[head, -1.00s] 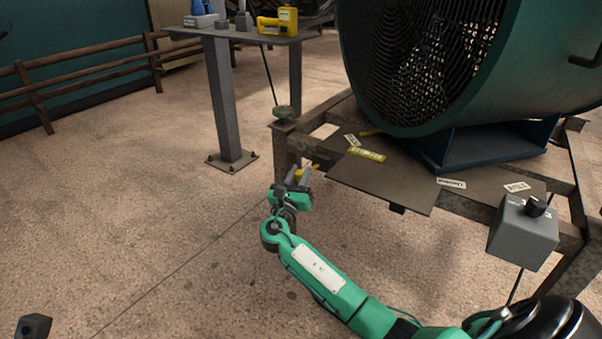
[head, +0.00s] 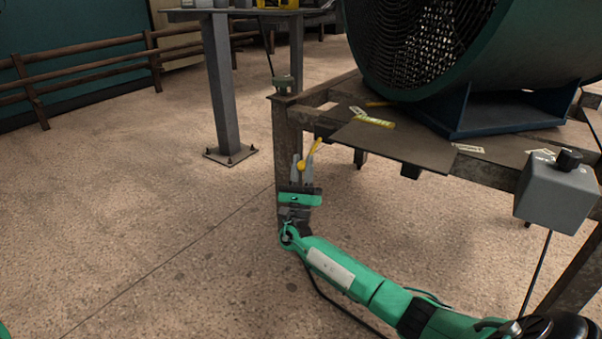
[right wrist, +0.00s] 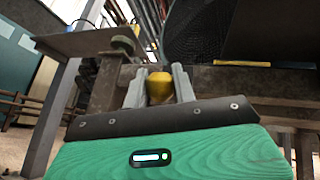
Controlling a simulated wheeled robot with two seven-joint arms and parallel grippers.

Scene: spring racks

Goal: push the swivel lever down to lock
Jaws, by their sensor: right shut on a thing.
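The swivel lever (head: 308,156) is a small yellow lever at the rusty leg on the near left corner of the fan's stand. In the head view it slants, its upper end to the right. My right gripper (head: 303,168), green with grey fingers, is at it from below. In the right wrist view the lever's yellow rounded end (right wrist: 159,87) sits between the two grey fingers (right wrist: 159,92), which are shut on it. The lever's pivot is hidden. My left gripper is not in view.
The stand (head: 285,120) carries a large green fan (head: 520,50). A grey box with a black knob (head: 558,192) hangs at its right side. A grey post table (head: 222,85) stands behind. The floor to the left is clear.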

